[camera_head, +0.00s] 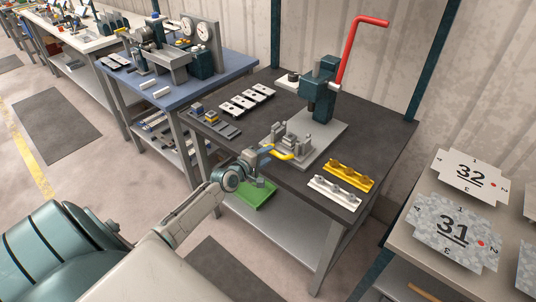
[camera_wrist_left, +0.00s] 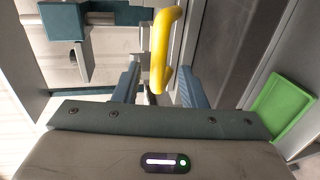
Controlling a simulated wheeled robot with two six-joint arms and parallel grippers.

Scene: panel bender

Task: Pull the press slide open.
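The press (camera_head: 322,88) is teal with a red lever and stands on a grey base plate at the back of the dark table. Its grey slide (camera_head: 291,141) sits at the plate's front left, with a yellow handle (camera_head: 282,155) on the near side. My left gripper (camera_head: 266,151) is at the handle. In the left wrist view my left gripper's two fingers (camera_wrist_left: 158,88) are apart, with the yellow handle (camera_wrist_left: 160,45) reaching between them and gaps visible on both sides. Contact with the handle cannot be told. My right gripper is not in view.
Yellow (camera_head: 350,177) and white (camera_head: 335,193) holders lie at the table's front right. White plates (camera_head: 247,98) lie at the back left. A green tray (camera_head: 254,195) sits below the tabletop, near my left arm. Numbered cards (camera_head: 458,231) lie on a bench at right.

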